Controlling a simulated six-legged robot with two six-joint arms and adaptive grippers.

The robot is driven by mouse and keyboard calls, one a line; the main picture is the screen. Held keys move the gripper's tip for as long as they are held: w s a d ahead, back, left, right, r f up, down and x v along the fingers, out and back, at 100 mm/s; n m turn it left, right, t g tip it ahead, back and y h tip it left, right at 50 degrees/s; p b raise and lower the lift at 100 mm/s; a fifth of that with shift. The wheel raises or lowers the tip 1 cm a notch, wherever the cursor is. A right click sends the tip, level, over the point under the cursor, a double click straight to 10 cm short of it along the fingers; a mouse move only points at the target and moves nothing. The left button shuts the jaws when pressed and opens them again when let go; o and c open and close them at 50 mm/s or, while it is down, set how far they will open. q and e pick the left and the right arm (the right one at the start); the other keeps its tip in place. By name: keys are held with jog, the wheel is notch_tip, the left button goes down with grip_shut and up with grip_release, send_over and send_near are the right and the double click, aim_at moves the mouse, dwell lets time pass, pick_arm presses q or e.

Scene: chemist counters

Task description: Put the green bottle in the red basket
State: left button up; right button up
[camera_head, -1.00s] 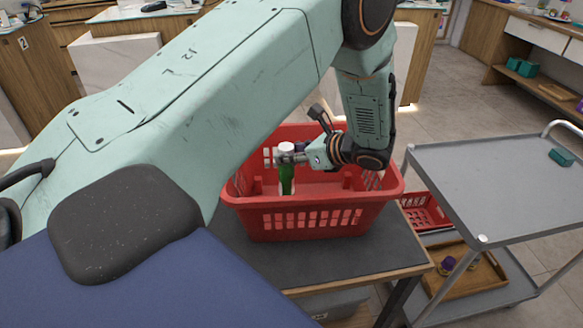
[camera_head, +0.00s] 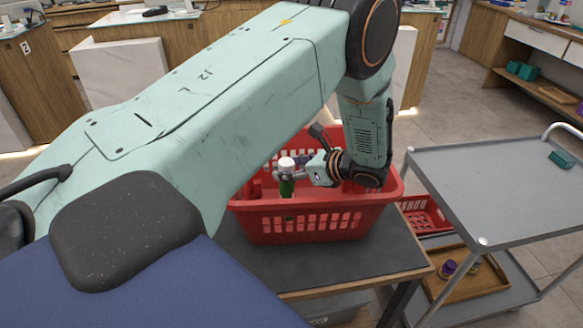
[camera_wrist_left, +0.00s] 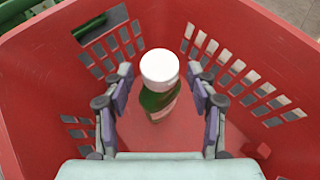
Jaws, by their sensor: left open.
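The green bottle (camera_head: 287,187) has a white cap and is inside the red basket (camera_head: 305,222), near its left side in the head view. The basket stands on a dark-topped table. My left gripper (camera_head: 292,175) reaches down into the basket from the right. In the left wrist view its two fingers are spread on either side of the bottle (camera_wrist_left: 158,104), with visible gaps to it. The bottle is over the basket floor; its base is hard to make out. The basket wall hides the bottle's lower part in the head view. My right gripper is not in view.
A grey trolley (camera_head: 490,190) stands to the right, with a wooden tray (camera_head: 465,285) of small jars on its lower shelf. Another red basket (camera_head: 425,215) sits low behind the trolley's near post. The dark tabletop (camera_head: 340,265) is clear in front of the basket.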

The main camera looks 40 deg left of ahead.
pick_arm(q)
jog(key=s+v, duration=0.1)
jog(key=v, duration=1.1)
jog(key=shift+w, duration=0.4)
